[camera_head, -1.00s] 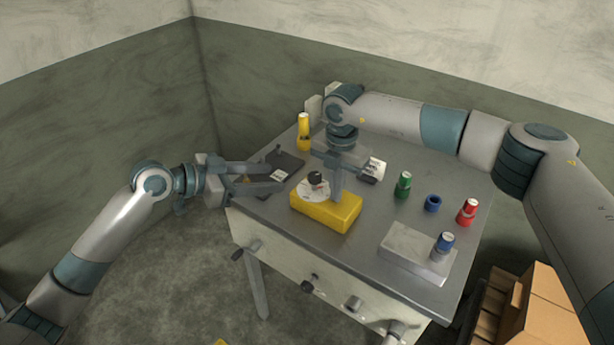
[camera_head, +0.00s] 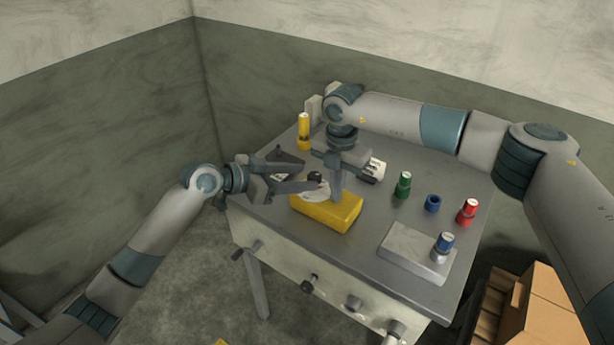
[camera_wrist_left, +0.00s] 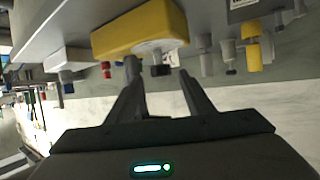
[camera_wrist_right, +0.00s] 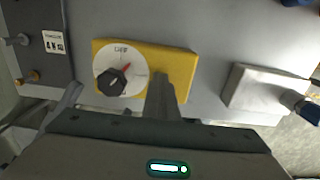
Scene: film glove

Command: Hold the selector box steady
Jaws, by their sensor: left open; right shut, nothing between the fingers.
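The selector box is a yellow block (camera_head: 338,213) on the grey table, with a white dial and a black knob (camera_head: 315,178). In the right wrist view the box (camera_wrist_right: 182,66) shows its dial, with a red pointer mark beside the knob (camera_wrist_right: 111,82). My left gripper (camera_head: 303,170) is open at the dial end of the box. In the left wrist view the knob (camera_wrist_left: 160,69) lies between its fingertips in the picture; contact cannot be told. My right gripper (camera_head: 337,196) is shut and points down at the box top beside the dial, touching or just above it.
A grey block with a blue-capped knob (camera_head: 445,242) stands right of the box. Green (camera_head: 403,184), blue (camera_head: 432,203) and red (camera_head: 467,211) pieces stand behind it. A yellow bottle-like piece (camera_head: 304,130) is at the back left. Cardboard boxes (camera_head: 545,305) sit beside the table.

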